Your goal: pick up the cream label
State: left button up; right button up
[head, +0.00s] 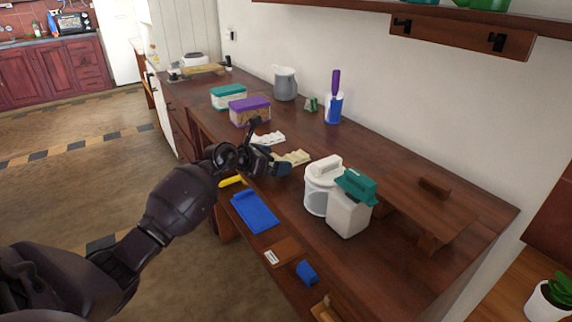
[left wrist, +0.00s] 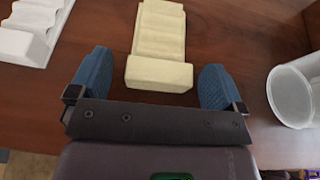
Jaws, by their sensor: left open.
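The cream label (head: 297,157) is a pale, stepped block lying flat on the brown wooden desk. It also shows in the left wrist view (left wrist: 160,45), with a thicker raised bar at its near end. My left gripper (head: 273,158) is open just at the label's near side, low over the desk. In the left wrist view the blue fingertips of this gripper (left wrist: 154,78) stand to the left and right of the label's near end, with a gap on each side. Part of the label is hidden by the gripper in the head view. My right gripper is not in view.
A similar white stepped piece (head: 268,138) lies left of the label. A white canister (head: 318,198) and a teal-topped jug (head: 347,217) stand to the right. A purple-lidded box (head: 250,112) stands beyond. A blue tray (head: 254,212) lies near the front edge.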

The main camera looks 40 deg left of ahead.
pick_arm(q)
jog(key=shift+c, duration=0.3)
jog(key=c, duration=0.9)
jog(key=shift+r, duration=0.15)
jog(key=shift+c, duration=0.2)
